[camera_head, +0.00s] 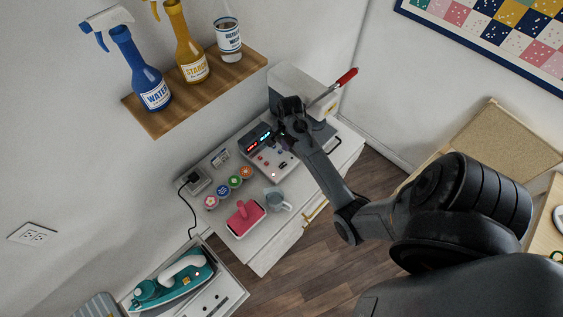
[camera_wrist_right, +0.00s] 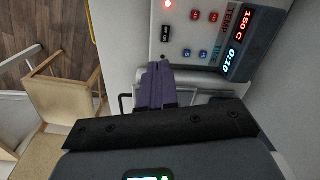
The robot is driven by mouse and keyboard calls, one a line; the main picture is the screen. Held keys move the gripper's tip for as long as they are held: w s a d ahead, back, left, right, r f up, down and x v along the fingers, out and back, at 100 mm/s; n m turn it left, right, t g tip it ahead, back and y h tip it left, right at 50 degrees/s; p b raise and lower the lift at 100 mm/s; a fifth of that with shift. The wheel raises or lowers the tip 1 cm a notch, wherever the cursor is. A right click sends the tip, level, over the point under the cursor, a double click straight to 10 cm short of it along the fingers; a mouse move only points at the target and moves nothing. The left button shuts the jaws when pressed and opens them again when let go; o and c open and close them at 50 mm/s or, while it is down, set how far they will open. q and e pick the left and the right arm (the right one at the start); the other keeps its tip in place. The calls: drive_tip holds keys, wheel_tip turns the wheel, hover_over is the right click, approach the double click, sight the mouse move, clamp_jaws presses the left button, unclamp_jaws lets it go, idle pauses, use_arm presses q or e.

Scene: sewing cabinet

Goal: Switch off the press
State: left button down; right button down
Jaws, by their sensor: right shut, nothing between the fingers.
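The press is a grey and white machine on the white cabinet, with a light upper body (camera_head: 298,88) and a lever with a red grip (camera_head: 347,77). Its control panel (camera_head: 281,166) has lit displays and a small lit lamp. In the right wrist view the panel (camera_wrist_right: 185,50) reads 150 C in red and 0:10 in blue. Two red buttons, two blue buttons, a black rocker switch (camera_wrist_right: 166,33) and a lit red lamp (camera_wrist_right: 168,4) show there. My right gripper (camera_wrist_right: 155,66) is shut and empty, its purple fingertips just short of the rocker switch. Contact cannot be told. My left gripper is out of view.
A pink-handled block (camera_head: 245,217), a grey mug (camera_head: 277,200) and several colored round pots (camera_head: 235,182) stand on the cabinet before the press. A wooden shelf (camera_head: 215,86) with bottles hangs at left. A teal iron (camera_head: 172,280) lies lower left. Chairs (camera_wrist_right: 65,95) stand nearby.

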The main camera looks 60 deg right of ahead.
drive_tip(key=m, duration=0.1)
drive_tip(key=w+d+f+m+y, duration=0.1)
drive_tip(key=m, duration=0.1)
drive_tip(key=shift+d+y, duration=0.1)
drive_tip(key=shift+y, duration=0.2)
hover_over(281, 168)
drive_tip(key=f, duration=1.2)
drive_tip(key=shift+d, duration=0.3)
drive_tip(key=shift+a+f, duration=0.1)
drive_tip(key=shift+f, duration=0.8)
